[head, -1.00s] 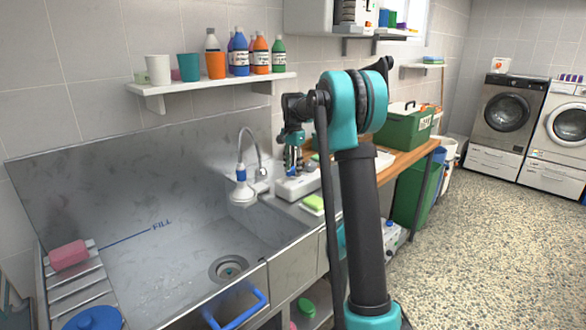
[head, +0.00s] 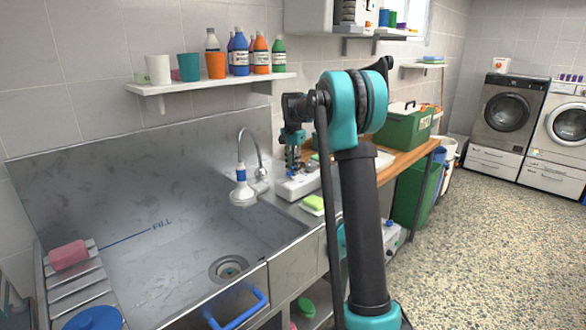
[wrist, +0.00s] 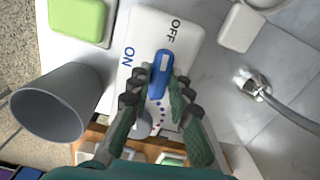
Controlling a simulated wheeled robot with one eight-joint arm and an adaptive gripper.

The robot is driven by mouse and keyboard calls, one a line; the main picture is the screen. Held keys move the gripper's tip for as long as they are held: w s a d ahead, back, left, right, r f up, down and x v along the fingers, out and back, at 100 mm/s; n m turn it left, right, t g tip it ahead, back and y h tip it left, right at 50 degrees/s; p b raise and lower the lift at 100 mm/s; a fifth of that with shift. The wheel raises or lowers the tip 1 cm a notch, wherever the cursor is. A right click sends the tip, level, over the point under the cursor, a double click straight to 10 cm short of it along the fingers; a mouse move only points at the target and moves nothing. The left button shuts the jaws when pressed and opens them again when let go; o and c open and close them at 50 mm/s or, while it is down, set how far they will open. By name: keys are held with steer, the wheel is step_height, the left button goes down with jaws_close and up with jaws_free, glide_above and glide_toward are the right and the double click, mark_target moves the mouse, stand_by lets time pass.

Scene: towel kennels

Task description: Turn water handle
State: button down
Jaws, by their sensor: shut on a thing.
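The water handle is a blue lever (wrist: 161,76) on a white box (wrist: 146,30). The box is marked ON to the left of the lever and OFF to its upper right. The lever stands between the two words, and a row of coloured dots lies below it. My gripper (wrist: 162,88) is shut on the lever, with a dark green finger on each side. In the head view my gripper (head: 293,158) points down over the white box (head: 297,187) beside the sink; the lever is mostly hidden there.
A grey cup (wrist: 62,103) is close by in the wrist view. The steel sink (head: 170,245) is empty.

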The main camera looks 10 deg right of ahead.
mark_target(293, 169)
steer(key=n, duration=1)
steer(key=shift+n, duration=0.3)
stand_by(0.4)
steer(key=c, duration=1.4)
jaws_free()
step_height(293, 169, up, 12)
